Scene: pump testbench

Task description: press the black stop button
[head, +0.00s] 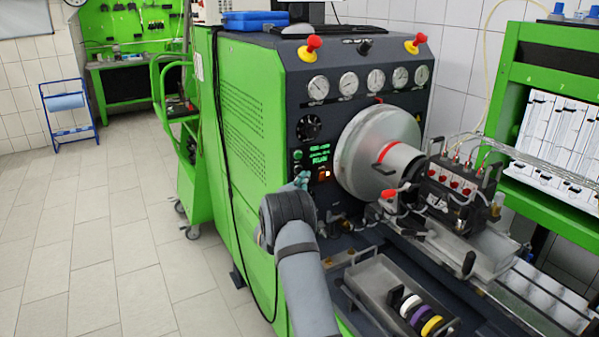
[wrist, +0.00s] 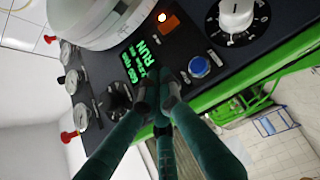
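The control panel (head: 318,178) is on the dark front face of the green testbench. It also shows in the wrist view (wrist: 195,30), turned sideways. My gripper (head: 302,178) is at the panel's left side, just below a round green button (head: 297,154). In the wrist view, the teal fingers of my gripper (wrist: 165,88) converge with their tips close together, and nothing shows between them. The tips are between the green display (wrist: 140,55) and a blue button (wrist: 199,66). I cannot make out the black stop button; the fingertips cover part of the panel. Contact cannot be told.
An orange lit switch (wrist: 168,20), a white knob (wrist: 238,15) and a black dial (head: 309,127) surround the fingertips. A large grey drum (head: 375,150) stands out to the right. Below it is a tray (head: 385,285) with coloured rings. The tiled floor at left is clear.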

